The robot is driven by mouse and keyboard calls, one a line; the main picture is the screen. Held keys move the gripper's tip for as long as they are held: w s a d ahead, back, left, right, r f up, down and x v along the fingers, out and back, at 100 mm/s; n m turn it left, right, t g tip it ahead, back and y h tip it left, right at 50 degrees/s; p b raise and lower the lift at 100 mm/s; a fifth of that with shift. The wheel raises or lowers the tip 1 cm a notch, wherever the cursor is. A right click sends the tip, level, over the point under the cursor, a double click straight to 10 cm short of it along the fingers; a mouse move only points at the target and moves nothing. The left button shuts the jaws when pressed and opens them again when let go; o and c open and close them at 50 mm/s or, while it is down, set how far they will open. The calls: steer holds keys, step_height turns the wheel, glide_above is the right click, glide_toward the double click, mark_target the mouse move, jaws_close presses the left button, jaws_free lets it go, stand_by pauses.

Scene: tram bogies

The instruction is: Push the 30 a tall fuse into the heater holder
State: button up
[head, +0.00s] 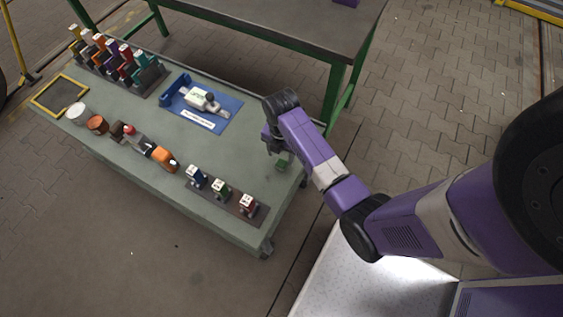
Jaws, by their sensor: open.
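My gripper (273,146) is over the right end of the green-grey table. It points down and is open; its fingertips are small and partly hidden by my wrist. A small green block (283,164), perhaps the 30 A tall fuse, is just below and beside the fingers; I cannot tell whether they touch it. A dark strip (231,204) at the table's near edge carries three holders: a blue one (195,178), a green one (220,188) and a red one (248,204), with pale tops. Their labels are too small to read, so I cannot tell which is the heater holder.
A rack (118,72) with several coloured upright pieces stands at the far left. A blue mat (225,118) holds a grey-white device. A yellow-framed dark tray (58,95), white cup (77,113), brown cup (97,125) and orange-handled tool (160,155) line the near-left side.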

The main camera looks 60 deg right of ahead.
mark_target(282, 162)
steer(key=shift+f, duration=0.1)
steer(key=shift+s+a+f, duration=0.1)
steer(key=shift+a+f, duration=0.05)
steer(key=shift+f, duration=1.15)
steer(key=shift+s+a+f, duration=0.1)
steer(key=shift+f, duration=1.2)
jaws_close()
